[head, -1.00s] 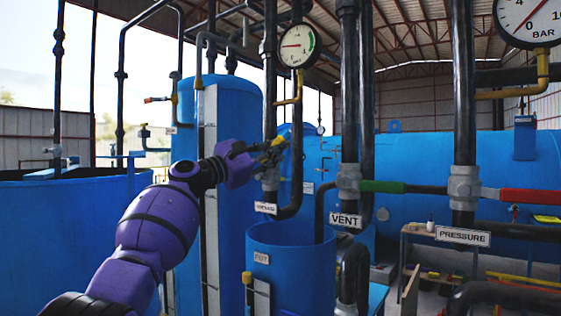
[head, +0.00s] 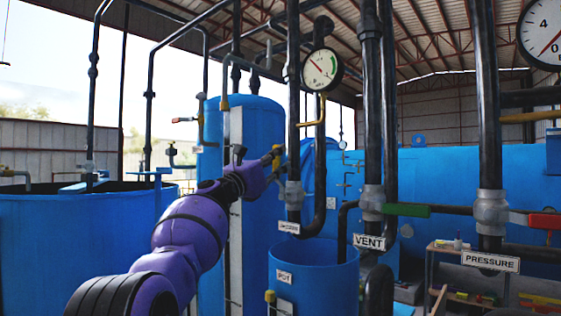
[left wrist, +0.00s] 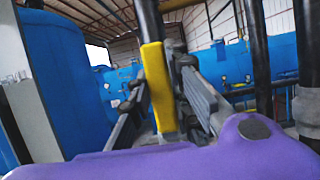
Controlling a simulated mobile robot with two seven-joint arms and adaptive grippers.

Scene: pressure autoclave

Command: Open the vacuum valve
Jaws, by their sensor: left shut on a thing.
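The vacuum valve (head: 291,195) sits on a dark vertical pipe, above a small, blurred white label (head: 289,227). Its yellow handle (head: 276,157) points up, a little left of the pipe. My left gripper (head: 273,164) reaches it from the left and is shut on the handle. In the left wrist view the yellow handle (left wrist: 158,88) stands nearly upright between the two grey fingers (left wrist: 164,105). The fingers partly hide the handle in the head view. My right gripper is not in view.
The vent valve's green handle (head: 408,210) and the pressure valve's red handle (head: 545,220) are to the right. A round gauge (head: 322,68) hangs above the vacuum valve. A blue pot (head: 313,262) stands below. A large blue tank (head: 85,240) is at left.

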